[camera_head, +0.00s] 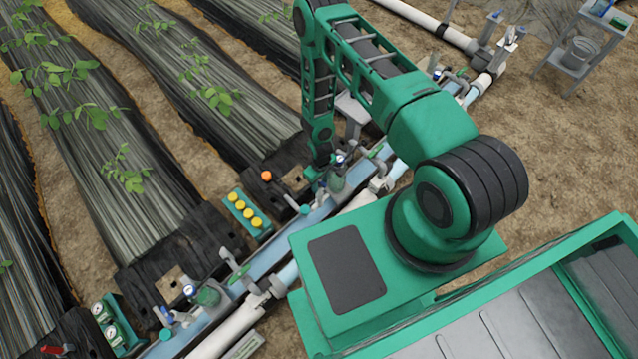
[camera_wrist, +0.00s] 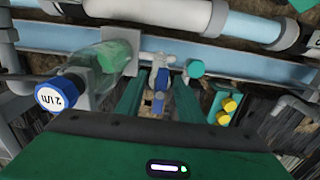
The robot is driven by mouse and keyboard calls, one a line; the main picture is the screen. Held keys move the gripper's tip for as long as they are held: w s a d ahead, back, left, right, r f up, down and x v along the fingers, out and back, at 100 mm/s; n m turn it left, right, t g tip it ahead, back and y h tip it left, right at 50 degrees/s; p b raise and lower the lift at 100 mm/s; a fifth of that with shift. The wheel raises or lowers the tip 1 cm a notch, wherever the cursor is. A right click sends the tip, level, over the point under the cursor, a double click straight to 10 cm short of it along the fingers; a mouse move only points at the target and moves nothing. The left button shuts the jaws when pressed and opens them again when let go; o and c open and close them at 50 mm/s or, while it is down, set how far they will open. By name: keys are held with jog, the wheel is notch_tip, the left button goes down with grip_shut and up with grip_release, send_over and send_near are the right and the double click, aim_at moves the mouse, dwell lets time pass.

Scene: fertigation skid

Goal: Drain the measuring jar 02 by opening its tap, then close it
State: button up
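A clear greenish measuring jar (camera_wrist: 112,58) is at the left in the wrist view, beside a blue-rimmed dial (camera_wrist: 58,93). In the head view a jar (camera_head: 336,183) stands on the blue rail by my gripper; no jar number is readable. A small tap with a blue lever (camera_wrist: 160,82) shows between my gripper's fingers (camera_wrist: 158,92) in the wrist view. The fingers are apart, with gaps visible on both sides of the lever, and contact cannot be seen. In the head view my gripper (camera_head: 316,176) is low at the rail, partly hidden by its own arm.
Another jar (camera_head: 208,296) stands further down the rail. A green block with several yellow caps (camera_head: 244,213) and an orange knob (camera_head: 266,175) lie left of the rail. A white pipe (camera_head: 228,328) runs along its right side. A grey stand with a bucket (camera_head: 580,52) is far right.

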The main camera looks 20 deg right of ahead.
jog(key=shift+r, duration=3.95)
